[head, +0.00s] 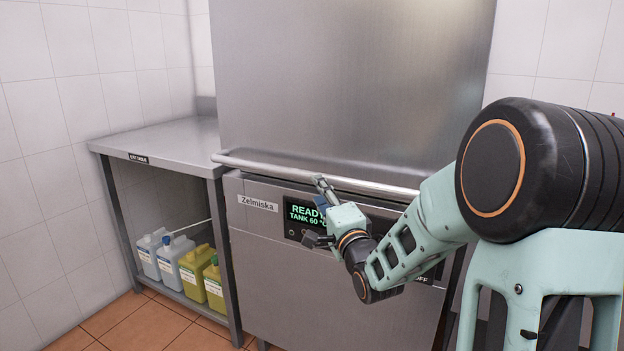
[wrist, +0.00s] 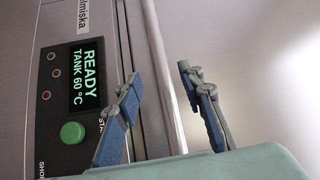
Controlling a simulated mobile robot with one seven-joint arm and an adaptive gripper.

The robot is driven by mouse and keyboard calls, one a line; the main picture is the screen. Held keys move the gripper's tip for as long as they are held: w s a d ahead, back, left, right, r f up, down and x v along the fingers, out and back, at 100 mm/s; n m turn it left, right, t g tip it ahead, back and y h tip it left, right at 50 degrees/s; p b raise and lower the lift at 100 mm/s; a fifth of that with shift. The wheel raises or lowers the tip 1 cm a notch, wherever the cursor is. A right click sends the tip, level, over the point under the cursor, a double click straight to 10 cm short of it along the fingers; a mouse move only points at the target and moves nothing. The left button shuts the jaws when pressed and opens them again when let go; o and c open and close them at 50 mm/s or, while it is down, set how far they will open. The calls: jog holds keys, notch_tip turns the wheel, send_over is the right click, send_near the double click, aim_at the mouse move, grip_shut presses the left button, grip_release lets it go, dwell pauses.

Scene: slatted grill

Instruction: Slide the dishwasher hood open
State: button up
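The dishwasher hood (head: 345,75) is a large brushed-steel panel, its lower edge just above the control panel. A round steel handle bar (head: 265,164) runs along that lower edge; in the wrist view the bar (wrist: 164,75) runs top to bottom. My gripper (head: 316,210) is at the bar's height and just below it, in front of the display. In the wrist view my gripper (wrist: 159,73) is open, one blue-padded finger on each side of the bar in the picture. No contact with the bar shows, and I cannot tell how deep it lies between the fingers.
The dishwasher front has a lit display (wrist: 79,76) reading READY, TANK 60 °C, and a green button (wrist: 72,132). A steel side table (head: 170,140) adjoins on the left, with several canisters (head: 193,270) on its lower shelf. Tiled walls stand behind and left.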

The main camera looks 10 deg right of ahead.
aim_at(309, 176)
jog(key=b+x, duration=0.1)
jog(key=x, duration=0.7)
jog(key=shift+w, duration=0.35)
grip_shut()
